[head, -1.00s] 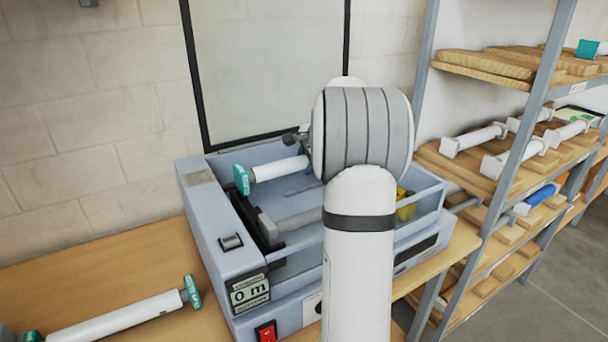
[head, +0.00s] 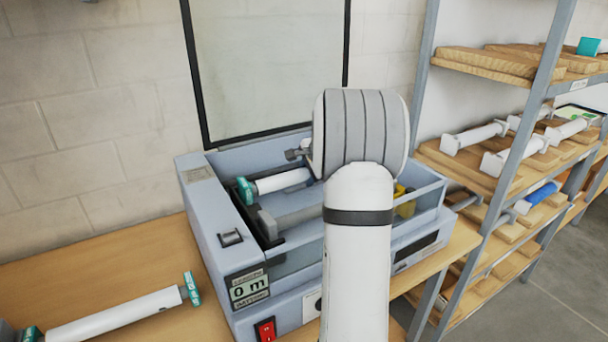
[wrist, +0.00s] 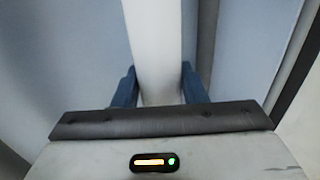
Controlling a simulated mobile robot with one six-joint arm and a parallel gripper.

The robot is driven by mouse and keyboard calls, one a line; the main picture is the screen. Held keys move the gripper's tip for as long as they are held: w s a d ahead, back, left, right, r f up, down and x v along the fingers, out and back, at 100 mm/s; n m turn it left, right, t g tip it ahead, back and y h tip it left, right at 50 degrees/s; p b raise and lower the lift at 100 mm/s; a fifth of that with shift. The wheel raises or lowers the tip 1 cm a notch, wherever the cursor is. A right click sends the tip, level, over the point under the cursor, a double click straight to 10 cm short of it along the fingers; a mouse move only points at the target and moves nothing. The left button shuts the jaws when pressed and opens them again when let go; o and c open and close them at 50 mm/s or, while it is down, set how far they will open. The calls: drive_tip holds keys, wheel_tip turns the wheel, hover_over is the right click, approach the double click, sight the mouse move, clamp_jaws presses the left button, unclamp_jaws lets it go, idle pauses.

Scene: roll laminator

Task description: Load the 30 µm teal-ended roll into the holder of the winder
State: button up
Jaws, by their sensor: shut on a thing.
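The white roll (head: 282,181) with a teal end (head: 244,191) is inside the open bay of the winder (head: 207,222), near its back-left part. My gripper is shut on this roll in the wrist view (wrist: 158,88), with blue fingers on both sides of the white tube. In the head view my arm hides the gripper and the roll's right part. The roll lies roughly level, its teal end close to the winder's left wall. I cannot tell whether it touches the holder. The thickness marking is not readable.
Another white roll with teal ends (head: 115,315) lies on the table left of the winder. The winder's display (head: 249,289) reads 0 m, above a red switch (head: 265,330). A shelf rack (head: 520,110) with several rolls stands at the right.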

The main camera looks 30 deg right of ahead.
drive_tip(key=o, duration=1.2)
drive_tip(key=shift+r, duration=0.1)
drive_tip(key=shift+r, duration=0.2)
drive_tip(key=v, duration=1.2)
drive_tip(key=shift+r, duration=0.4)
